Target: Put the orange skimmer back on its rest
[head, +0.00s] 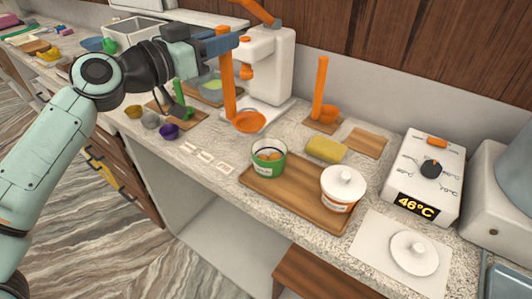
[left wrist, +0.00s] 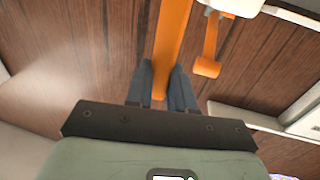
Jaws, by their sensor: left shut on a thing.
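The orange skimmer is upright, with its long handle (head: 228,90) rising to my left gripper (head: 228,46) and its round orange head (head: 250,122) at the bottom. My left gripper is shut on the upper handle; the left wrist view shows the handle (left wrist: 172,40) between both fingers. The head is in front of the white machine's base, low over the counter; I cannot tell whether it touches. A bare wooden rest (head: 368,143) lies at the right behind the sponge. Another wooden rest (head: 311,125) holds an upright orange ladle (head: 320,85). My right gripper is out of view.
The white machine (head: 270,60) stands right behind the skimmer. A yellow sponge (head: 326,150) lies beside the bare rest. A heater (head: 425,175) reading 46°C stands at right.

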